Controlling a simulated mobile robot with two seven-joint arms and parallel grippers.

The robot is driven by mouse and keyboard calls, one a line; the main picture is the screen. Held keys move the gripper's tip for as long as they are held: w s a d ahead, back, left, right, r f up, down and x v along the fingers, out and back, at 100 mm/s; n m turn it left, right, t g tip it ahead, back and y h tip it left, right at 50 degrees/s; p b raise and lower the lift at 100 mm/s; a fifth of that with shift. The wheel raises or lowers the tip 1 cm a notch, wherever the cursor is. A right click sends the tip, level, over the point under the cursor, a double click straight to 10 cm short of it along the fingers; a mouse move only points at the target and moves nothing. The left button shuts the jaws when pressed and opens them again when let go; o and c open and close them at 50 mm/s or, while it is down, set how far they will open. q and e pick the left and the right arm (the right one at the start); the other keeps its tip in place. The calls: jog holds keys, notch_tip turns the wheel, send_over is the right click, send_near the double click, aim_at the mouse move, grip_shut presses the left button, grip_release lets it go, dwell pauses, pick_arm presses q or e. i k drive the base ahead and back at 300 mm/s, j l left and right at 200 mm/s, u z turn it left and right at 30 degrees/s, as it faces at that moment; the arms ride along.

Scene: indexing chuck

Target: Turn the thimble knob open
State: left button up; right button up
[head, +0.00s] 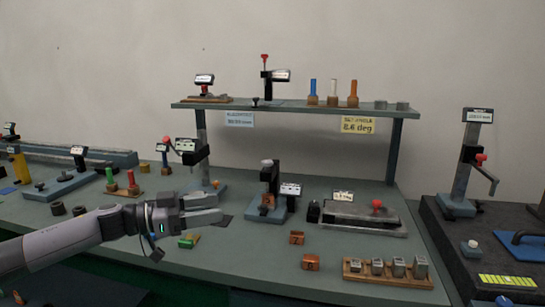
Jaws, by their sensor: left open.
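I cannot tell for certain which part is the thimble knob. A grey upright gauge (268,188) with a small display stands on the bench near the centre. A low grey fixture (352,217) with a red ball and a display lies right of it, with a small dark cylinder (313,212) by its left end. My left gripper (213,208) reaches in from the left, above the bench, left of the upright gauge. Its two fingers point right and are apart, with nothing seen between them. My right gripper is not in view.
A raised shelf (300,106) with gauges and coloured plugs runs behind the bench (225,255). A crank stand (458,180) is at right. A wooden block tray (389,282) and small orange blocks (296,238) sit at front. A post with a red ball (186,152) rises behind my gripper.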

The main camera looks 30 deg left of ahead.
aim_at(267, 164)
jog(key=i+j, duration=0.15)
jog(key=i, duration=0.35)
jog(key=i+j, duration=0.2)
jog(key=i, duration=0.25)
